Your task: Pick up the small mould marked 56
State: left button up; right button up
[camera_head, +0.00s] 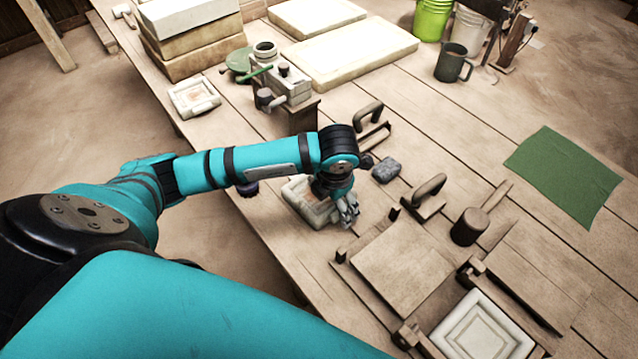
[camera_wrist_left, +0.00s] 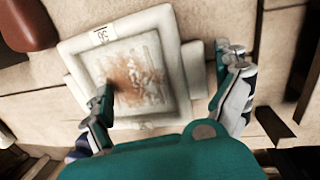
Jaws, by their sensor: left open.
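A small pale square mould (camera_head: 302,206) with a raised rim and a reddish-brown stained centre lies on the plank table near its edge. In the left wrist view the mould (camera_wrist_left: 70,55) carries a small label on its rim; its two digits are blurred and may read 56. My left gripper (camera_head: 346,210) is over the mould's right side in the head view, fingers pointing down. In the wrist view the open gripper (camera_wrist_left: 168,97) has one finger over the mould's lower left and the other beside its right rim. Contact cannot be told. My right gripper is not in view.
Another small mould (camera_head: 195,96) lies farther back. A grey stone-like block (camera_head: 386,170), wooden-handled tools (camera_head: 428,192) and a mallet (camera_head: 469,226) are to the right. A wooden board (camera_head: 403,268) and framed white tile mould (camera_head: 482,328) are nearer. A green cloth (camera_head: 563,175) lies flat.

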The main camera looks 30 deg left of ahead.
pick_arm(q)
jog(key=shift+s, duration=0.15)
grip_shut()
dwell(0.5)
